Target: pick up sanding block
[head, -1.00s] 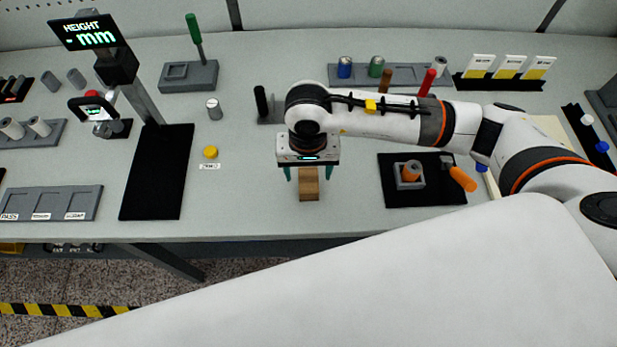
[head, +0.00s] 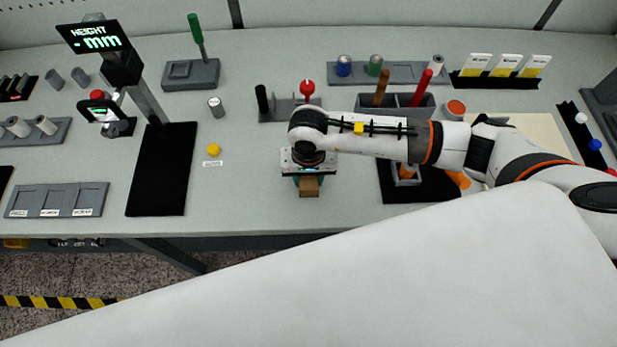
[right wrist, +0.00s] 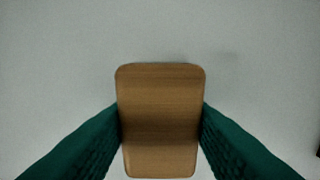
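The sanding block (head: 309,187) is a small brown wooden block near the front edge of the bench, in the middle of the head view. In the right wrist view the block (right wrist: 160,100) lies lengthwise between two teal fingers. My right gripper (head: 309,182) is above it, pointing down, with a finger against each long side. Both fingertips (right wrist: 160,122) touch the block with no visible gap. I cannot tell whether the block is clear of the bench top. My left gripper is not in view.
A black mat (head: 432,189) with a grey holder lies to the right, partly behind my right arm. A grey rack (head: 275,114) stands behind the gripper. A yellow knob (head: 213,150) and a long black plate (head: 160,185) are to the left. Bare bench surrounds the block.

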